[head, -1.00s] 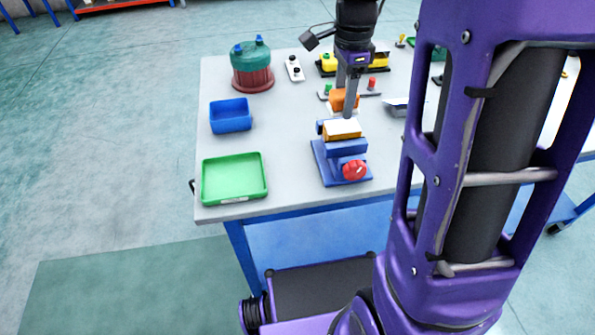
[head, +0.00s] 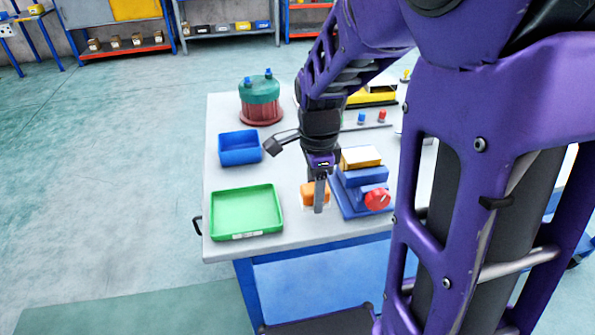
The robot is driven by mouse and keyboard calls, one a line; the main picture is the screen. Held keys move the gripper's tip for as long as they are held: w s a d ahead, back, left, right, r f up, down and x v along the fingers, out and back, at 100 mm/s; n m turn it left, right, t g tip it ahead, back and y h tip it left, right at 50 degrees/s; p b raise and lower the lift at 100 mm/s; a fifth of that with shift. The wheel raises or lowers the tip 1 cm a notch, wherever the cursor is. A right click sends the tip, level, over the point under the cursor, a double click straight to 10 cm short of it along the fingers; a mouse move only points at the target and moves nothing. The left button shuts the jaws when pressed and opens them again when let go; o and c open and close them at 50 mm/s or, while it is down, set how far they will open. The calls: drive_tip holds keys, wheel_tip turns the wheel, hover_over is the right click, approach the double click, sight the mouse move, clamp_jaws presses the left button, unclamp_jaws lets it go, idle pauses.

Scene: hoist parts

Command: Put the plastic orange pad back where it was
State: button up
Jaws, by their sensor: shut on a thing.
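The orange pad (head: 311,192) is between the fingers of my gripper (head: 319,196), near the front edge of the table. My gripper is shut on it and points down. The pad is low over the tabletop, with a pale patch at its lower edge. I cannot tell whether it touches the table. It is between the green tray on the left and the blue vise (head: 348,200) on the right. One finger hides part of the pad.
The vise has a red knob (head: 377,200) and holds an orange-and-white block (head: 361,157). The green tray (head: 247,232) and blue bin (head: 239,160) look empty. A green-and-red drum (head: 260,100) stands behind. Blue and red pegs (head: 382,115) stand farther back.

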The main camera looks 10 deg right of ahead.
drive_tip(key=shift+f+b, duration=0.4)
drive_tip(key=shift+f, duration=1.45)
drive_tip(key=shift+f, duration=0.2)
drive_tip(key=o, duration=1.3)
drive_tip(key=shift+r, duration=0.15)
wheel_tip(320, 180, up, 12)
drive_tip(key=p, duration=0.2)
drive_tip(key=shift+p, duration=0.3)
drive_tip(key=shift+r, duration=0.1)
